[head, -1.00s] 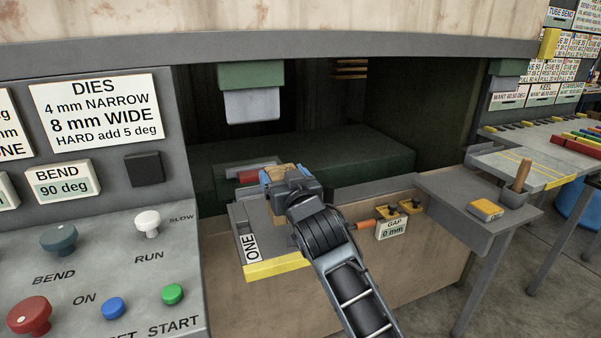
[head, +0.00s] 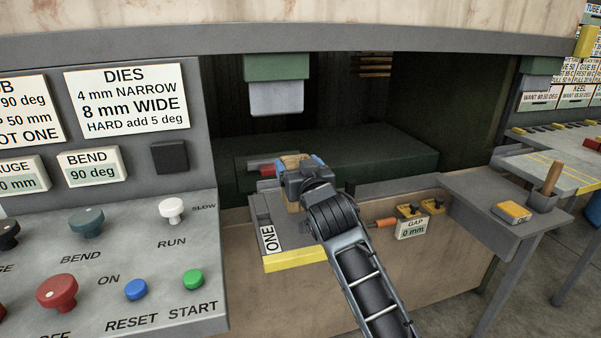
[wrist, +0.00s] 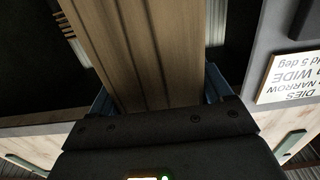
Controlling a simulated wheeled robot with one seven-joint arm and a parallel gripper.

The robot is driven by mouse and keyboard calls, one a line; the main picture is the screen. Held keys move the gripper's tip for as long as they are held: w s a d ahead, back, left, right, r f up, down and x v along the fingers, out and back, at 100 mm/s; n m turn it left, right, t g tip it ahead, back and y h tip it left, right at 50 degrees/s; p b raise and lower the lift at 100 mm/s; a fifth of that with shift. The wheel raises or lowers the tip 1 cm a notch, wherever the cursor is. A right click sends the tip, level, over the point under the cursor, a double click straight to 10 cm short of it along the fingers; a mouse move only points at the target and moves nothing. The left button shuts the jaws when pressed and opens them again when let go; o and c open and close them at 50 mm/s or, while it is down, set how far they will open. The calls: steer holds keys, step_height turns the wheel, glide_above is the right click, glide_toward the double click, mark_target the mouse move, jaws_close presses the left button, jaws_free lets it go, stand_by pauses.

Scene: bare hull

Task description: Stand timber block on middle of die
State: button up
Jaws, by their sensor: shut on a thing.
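The timber block (wrist: 135,50) is a long pale brown piece with lengthwise grooves. It fills the middle of the wrist view between the blue fingers. My gripper (head: 304,165) is shut on it, in front of the press opening. In the head view only small tan parts of the timber block (head: 291,158) show around the gripper, so its lower end is hidden. A grey piece with a red part (head: 266,170), perhaps the die, lies just left of and behind the gripper. I cannot tell whether the block touches it.
A grey punch (head: 275,98) hangs under a green holder above the gripper. A grey ledge with a yellow front edge (head: 295,259) is below. A control panel (head: 110,262) stands left. A side shelf (head: 480,192) holds a yellow box and a wooden-handled tool at right.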

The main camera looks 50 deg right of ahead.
steer(key=f+b+x, duration=0.2)
steer(key=b+x, duration=0.4)
steer(key=x, duration=0.4)
steer(key=f+b+x, duration=0.3)
steer(key=b+x, duration=0.3)
steer(key=x, duration=0.4)
steer(key=shift+w+d, duration=0.25)
stand_by(0.4)
steer(key=shift+r, duration=0.1)
steer(key=o, duration=1)
steer(key=shift+o, duration=1.2)
steer(key=shift+s, duration=0.1)
